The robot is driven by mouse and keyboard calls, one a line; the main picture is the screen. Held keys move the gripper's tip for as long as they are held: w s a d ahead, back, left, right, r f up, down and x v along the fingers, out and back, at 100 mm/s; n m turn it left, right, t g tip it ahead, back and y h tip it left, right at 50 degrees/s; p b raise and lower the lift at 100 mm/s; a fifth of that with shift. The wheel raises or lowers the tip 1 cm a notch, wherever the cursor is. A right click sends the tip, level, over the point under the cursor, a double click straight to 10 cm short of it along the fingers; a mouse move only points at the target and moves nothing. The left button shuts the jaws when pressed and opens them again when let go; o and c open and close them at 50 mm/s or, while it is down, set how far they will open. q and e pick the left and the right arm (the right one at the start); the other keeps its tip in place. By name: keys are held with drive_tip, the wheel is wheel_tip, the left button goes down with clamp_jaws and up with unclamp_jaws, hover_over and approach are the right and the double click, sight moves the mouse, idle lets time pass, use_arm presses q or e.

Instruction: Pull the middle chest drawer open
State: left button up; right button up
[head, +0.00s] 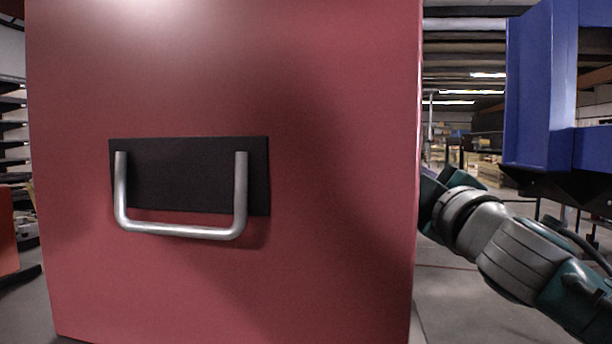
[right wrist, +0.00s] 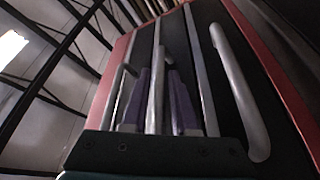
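A large red front (head: 330,250) fills the left and middle of the head view. It carries a black plate (head: 190,175) and a silver U-shaped handle (head: 180,231). I cannot tell which drawer this is. My right arm comes in from the right, and its hand is hidden behind the front's right edge. In the right wrist view the two purple fingers of my right gripper (right wrist: 158,105) stand either side of a thin silver bar (right wrist: 156,60). I cannot tell whether they press on it. A thicker silver handle (right wrist: 238,90) is to their right, with red surface (right wrist: 275,75) beyond. My left gripper is out of view.
A blue frame (head: 540,85) stands at the right, above my right arm. Dark shelving (head: 12,130) and a red object (head: 7,235) are at the left edge. Grey floor (head: 455,300) shows right of the red front.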

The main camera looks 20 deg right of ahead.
clamp_jaws()
idle(1.4)
